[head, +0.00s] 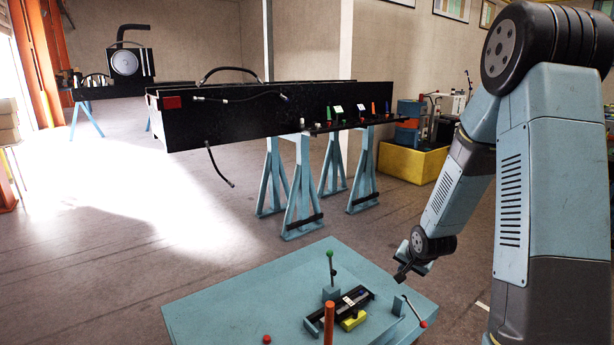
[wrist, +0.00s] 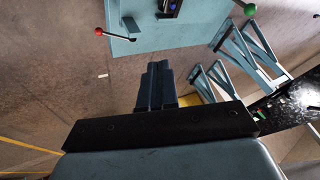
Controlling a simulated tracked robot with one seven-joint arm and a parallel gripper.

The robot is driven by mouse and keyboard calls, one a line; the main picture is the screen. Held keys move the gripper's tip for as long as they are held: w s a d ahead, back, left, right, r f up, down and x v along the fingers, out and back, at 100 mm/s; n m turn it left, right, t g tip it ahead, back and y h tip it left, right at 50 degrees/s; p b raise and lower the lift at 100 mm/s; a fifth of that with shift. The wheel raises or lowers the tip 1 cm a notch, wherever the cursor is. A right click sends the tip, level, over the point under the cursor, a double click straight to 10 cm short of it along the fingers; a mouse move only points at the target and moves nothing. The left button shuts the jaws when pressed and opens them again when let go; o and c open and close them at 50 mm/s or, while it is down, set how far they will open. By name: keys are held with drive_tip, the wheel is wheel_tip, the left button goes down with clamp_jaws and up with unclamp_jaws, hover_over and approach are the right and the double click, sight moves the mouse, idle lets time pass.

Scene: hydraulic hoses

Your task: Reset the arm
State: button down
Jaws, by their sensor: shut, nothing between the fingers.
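My arm comes down from the upper right of the head view, in pale blue and black. My gripper (head: 402,276) hangs above and just right of the blue table's right edge, apart from everything. In the wrist view its dark fingers (wrist: 157,72) are together with nothing between them. The blue table (head: 225,310) carries a black device (head: 352,300), a green-knobbed lever (head: 330,262) and a red-knobbed lever (head: 414,310). The red knob (wrist: 99,31) and green knob (wrist: 249,10) also show in the wrist view.
A long black beam (head: 230,122) with hoses and coloured fittings rests on blue trestles (head: 302,190) behind the table. One hose (head: 218,166) hangs below it. A yellow bin (head: 412,162) stands at the back right. Floor (head: 130,230) is open at the left.

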drive_tip(key=s+r+n+h, duration=0.15)
drive_tip(key=s+r, duration=0.35)
drive_tip(key=r, duration=0.7)
drive_tip(key=s+a+r+n, duration=0.2)
drive_tip(key=s+r, duration=0.7)
drive_tip(key=s, duration=0.4)
drive_tip(key=s+a+r+n+g, duration=0.1)
drive_tip(key=s+a+r+n, duration=0.2)
drive_tip(key=s+r, duration=0.6)
drive_tip(key=s+y, duration=0.1)
drive_tip(key=s, duration=0.2)
drive_tip(key=shift+s+r, duration=0.15)
drive_tip(key=shift+s, duration=0.2)
drive_tip(key=shift+s+a, duration=0.1)
